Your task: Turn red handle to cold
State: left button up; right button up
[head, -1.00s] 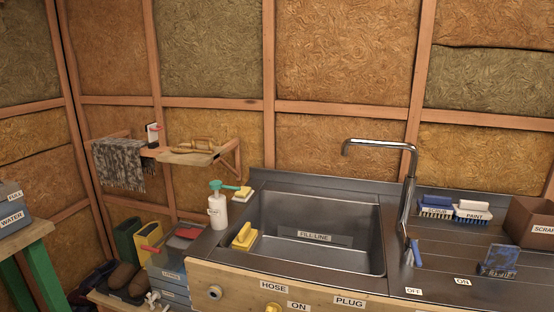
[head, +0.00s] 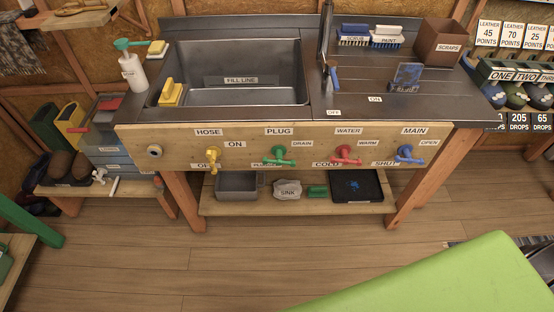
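The red handle (head: 346,155) is on the wooden front panel (head: 240,157) of the sink bench. The WATER label (head: 347,131) is above it, the WARM label (head: 368,143) is at its upper right and the COLD label (head: 327,164) is at its lower left. Its lever looks roughly level, with an end toward the right and part of it near the COLD label; its exact setting is hard to tell. Neither of my grippers shows in the head view.
A yellow handle (head: 212,158), a green handle (head: 280,156) and a blue handle (head: 408,154) share the panel. A lower shelf (head: 300,207) holds a grey bin and a dark tray. Open wooden floor lies in front. A green surface (head: 440,285) fills the lower right.

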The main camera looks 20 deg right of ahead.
aim_at(344, 150)
jog(key=l+z, duration=0.2)
jog(key=z, duration=0.8)
